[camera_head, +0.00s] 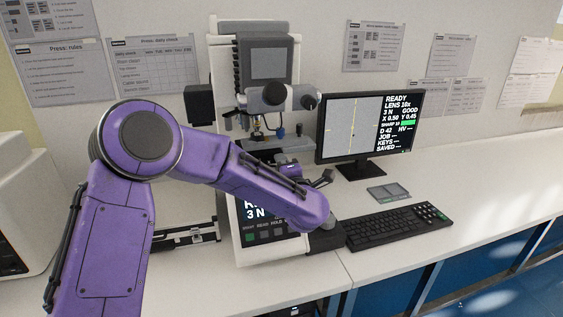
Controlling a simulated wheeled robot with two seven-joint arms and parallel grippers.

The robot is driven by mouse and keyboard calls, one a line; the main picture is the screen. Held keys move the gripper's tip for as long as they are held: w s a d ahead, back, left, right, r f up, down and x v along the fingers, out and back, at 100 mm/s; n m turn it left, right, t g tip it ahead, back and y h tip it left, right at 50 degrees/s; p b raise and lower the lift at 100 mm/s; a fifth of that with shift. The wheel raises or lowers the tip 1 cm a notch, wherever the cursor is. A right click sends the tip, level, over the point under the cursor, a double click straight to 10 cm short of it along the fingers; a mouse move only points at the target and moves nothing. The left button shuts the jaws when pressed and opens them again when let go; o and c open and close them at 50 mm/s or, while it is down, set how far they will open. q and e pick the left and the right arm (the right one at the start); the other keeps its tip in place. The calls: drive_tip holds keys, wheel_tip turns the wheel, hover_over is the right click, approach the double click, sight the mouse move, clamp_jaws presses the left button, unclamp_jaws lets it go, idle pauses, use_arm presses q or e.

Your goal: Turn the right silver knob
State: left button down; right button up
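The hardness tester (286,28) stands against the wall behind the bench. My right gripper is not in view.
A monitor (408,142) stands right of the tester. A small grey pad (389,192) and a black keyboard (398,226) lie on the bench before it. A white machine (22,190) stands at the far left. The bench (500,165) is clear at the right.

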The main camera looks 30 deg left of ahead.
use_arm(q)
drive_tip(key=shift+m+p, duration=2.15)
drive_tip(key=shift+m, duration=1.75)
drive_tip(key=shift+f, duration=0.1)
drive_tip(key=c, duration=0.9)
unclamp_jaws()
